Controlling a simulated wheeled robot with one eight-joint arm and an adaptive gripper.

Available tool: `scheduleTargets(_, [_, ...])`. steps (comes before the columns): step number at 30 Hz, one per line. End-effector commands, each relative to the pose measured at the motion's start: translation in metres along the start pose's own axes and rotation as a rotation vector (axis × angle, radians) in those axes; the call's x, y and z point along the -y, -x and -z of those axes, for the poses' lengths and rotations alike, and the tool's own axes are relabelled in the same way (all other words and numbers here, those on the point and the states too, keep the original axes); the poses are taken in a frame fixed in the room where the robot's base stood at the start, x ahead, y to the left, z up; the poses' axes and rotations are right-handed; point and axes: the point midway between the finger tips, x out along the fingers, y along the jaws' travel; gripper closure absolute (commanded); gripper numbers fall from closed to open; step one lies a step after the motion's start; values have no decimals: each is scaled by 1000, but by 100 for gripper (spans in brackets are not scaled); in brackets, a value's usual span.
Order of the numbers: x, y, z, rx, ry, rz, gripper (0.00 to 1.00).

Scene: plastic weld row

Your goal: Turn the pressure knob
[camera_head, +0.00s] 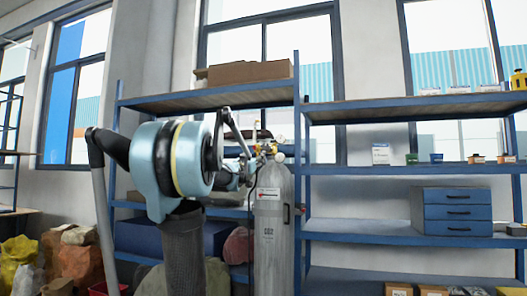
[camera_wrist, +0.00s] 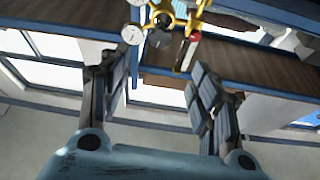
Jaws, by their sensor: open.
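A grey gas cylinder (camera_head: 272,222) marked CO2 stands upright in front of the shelves in the head view. A brass regulator (camera_head: 267,150) sits on its top, too small there to make out a knob. In the wrist view the yellow regulator (camera_wrist: 180,17) is at the top edge, with two white round gauges, one of them a full dial (camera_wrist: 132,34). A dark knob-like part (camera_wrist: 159,38) hangs below its middle. My gripper (camera_wrist: 160,82) is open and empty, its dark fingers apart below the regulator in the picture. No contact shows.
Blue-framed shelves (camera_head: 405,173) stand behind the cylinder, with a blue drawer unit (camera_head: 457,212) and small boxes. A cardboard box (camera_head: 250,72) lies on the top left shelf. Sacks (camera_head: 72,250) lie at the lower left. A red-tipped part (camera_wrist: 193,36) hangs beside the knob-like part.

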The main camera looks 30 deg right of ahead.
Motion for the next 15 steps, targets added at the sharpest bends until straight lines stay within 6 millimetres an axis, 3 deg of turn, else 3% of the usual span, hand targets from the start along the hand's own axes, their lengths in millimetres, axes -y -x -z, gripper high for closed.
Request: scheduleTargets(15, [1,-74,-1,2,-1,2,43])
